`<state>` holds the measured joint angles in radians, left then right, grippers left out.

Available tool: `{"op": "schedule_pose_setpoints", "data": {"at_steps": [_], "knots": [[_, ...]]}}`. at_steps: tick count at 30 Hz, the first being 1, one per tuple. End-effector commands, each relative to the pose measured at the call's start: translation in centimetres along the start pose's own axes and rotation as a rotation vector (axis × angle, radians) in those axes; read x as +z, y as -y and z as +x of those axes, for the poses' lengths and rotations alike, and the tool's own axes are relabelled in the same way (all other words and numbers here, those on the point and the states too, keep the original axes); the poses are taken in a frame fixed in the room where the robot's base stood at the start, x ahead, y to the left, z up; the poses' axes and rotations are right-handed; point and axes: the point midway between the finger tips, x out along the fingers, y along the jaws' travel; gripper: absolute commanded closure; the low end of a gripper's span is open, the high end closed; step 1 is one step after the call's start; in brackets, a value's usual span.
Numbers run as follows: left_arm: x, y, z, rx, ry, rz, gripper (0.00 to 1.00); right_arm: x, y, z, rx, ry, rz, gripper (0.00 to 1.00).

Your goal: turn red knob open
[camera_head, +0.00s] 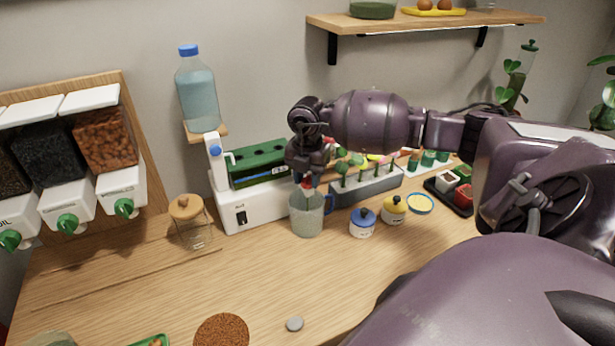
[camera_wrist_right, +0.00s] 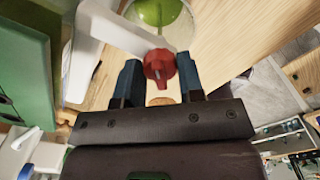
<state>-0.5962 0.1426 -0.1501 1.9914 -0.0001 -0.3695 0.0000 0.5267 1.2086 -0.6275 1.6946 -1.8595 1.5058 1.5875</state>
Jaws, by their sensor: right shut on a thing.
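The red knob (camera_wrist_right: 160,66) sits at the end of a white arm-like part (camera_wrist_right: 115,28) in the right wrist view. My right gripper (camera_wrist_right: 160,78) has one dark finger on each side of the knob and is shut on it. In the head view my right gripper (camera_head: 308,178) points down just above a clear jug (camera_head: 306,218), with a bit of red at its fingertips. The gripper and arm hide most of the knob and its mount there. My left gripper is not in view.
A white unit with a green tray (camera_head: 255,205) stands left of the gripper. A grey planter (camera_head: 368,186) stands right of it. A blue pot (camera_head: 362,226) and a yellow pot (camera_head: 394,210) stand near the jug. The front middle of the counter is mostly clear.

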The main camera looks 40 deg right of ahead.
Motion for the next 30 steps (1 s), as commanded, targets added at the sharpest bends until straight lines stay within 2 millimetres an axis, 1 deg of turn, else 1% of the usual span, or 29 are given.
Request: {"op": "schedule_pose_setpoints", "data": {"at_steps": [9,18,24,30], "knots": [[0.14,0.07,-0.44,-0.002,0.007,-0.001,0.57,0.09,-0.05,-0.22,0.003,0.002,0.301,0.88],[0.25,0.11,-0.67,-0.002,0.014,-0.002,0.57,0.12,-0.05,-0.26,0.004,0.002,0.555,0.88],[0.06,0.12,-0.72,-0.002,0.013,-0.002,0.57,0.15,-0.07,-0.27,0.004,0.003,0.676,0.88],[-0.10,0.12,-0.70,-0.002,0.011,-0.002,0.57,0.16,-0.07,-0.27,0.005,0.003,0.749,0.88]]}}
